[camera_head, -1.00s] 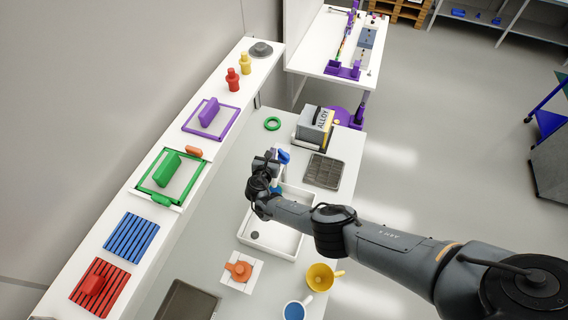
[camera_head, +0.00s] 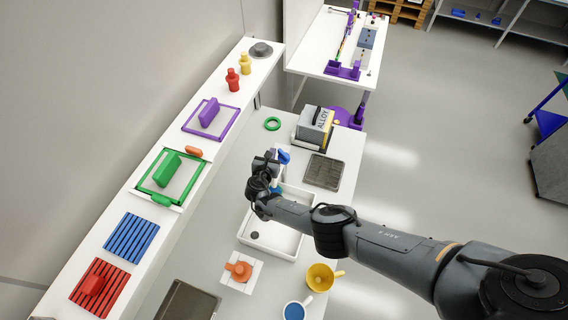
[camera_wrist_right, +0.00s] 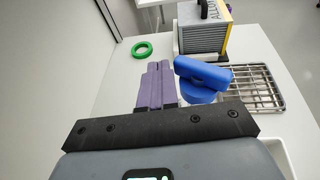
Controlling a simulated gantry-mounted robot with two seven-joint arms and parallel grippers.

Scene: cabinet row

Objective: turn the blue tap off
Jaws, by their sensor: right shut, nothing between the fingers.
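The blue tap (camera_head: 284,156) stands at the back of the white sink (camera_head: 289,243). Its blue handle (camera_wrist_right: 205,73) shows large in the right wrist view, above a round blue body. My right gripper (camera_wrist_right: 157,82) has its purple fingers together with nothing between them. The fingers lie just left of the blue handle in the wrist view; whether they touch it I cannot tell. In the head view my right gripper (camera_head: 268,163) is beside the tap, and my wrist hides part of the tap and sink. My left gripper is not in view.
A green ring (camera_head: 272,124), a grey toaster-like box (camera_head: 314,124) and a dark rack (camera_head: 323,172) are beyond the tap. An orange tap-like piece (camera_head: 239,269), a yellow mug (camera_head: 320,277) and a blue-filled mug (camera_head: 294,311) stand nearer. A shelf with coloured panels runs along the left.

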